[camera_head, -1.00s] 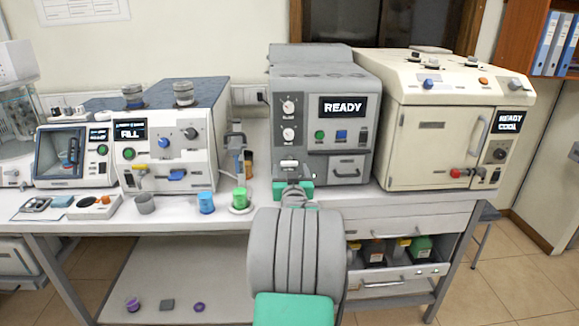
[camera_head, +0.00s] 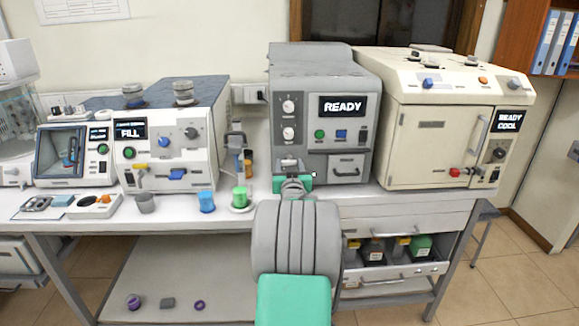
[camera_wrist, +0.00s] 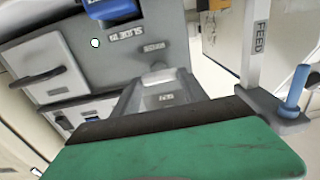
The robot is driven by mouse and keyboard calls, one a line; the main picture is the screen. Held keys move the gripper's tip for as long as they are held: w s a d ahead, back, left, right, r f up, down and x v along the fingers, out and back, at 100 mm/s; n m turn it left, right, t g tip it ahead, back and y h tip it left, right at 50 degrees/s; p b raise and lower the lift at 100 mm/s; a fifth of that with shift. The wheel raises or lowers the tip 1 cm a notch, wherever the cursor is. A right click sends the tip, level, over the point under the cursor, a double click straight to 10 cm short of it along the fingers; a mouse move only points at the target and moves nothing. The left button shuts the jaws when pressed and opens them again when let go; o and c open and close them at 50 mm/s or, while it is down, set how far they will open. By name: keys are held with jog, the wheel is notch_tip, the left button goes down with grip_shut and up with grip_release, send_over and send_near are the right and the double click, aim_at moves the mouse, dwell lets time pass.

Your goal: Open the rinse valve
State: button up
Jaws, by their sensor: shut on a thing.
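My gripper (camera_head: 291,176) is at the lower left front of the grey READY machine (camera_head: 345,85), just above the bench edge. It is shut on a small part there, apparently the rinse valve handle; its body hides most of that part, and its name cannot be read. In the wrist view a green block (camera_wrist: 190,145) with a dark edge fills the bottom and the fingertips do not show. A blue part (camera_wrist: 108,8) is at the top, above a "SLIDE TO" label. A grey tray-like recess (camera_wrist: 160,92) lies in the middle.
The cream oven (camera_head: 420,125) stands right. A FEED post (camera_wrist: 256,45) and a blue peg (camera_wrist: 296,85) are close by at right in the wrist view.

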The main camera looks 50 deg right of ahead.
jog(key=c, duration=0.4)
jog(key=shift+f+n+b, duration=0.2)
jog(key=shift+n+b, duration=0.1)
jog(key=shift+b, duration=0.5)
jog(key=n+b, duration=0.8)
jog(key=b, duration=0.3)
jog(key=n+b, duration=0.9)
jog(key=b, duration=0.2)
jog(key=shift+w+a+f, duration=0.1)
jog(key=shift+w+a, duration=0.05)
jog(key=shift+n, duration=0.3)
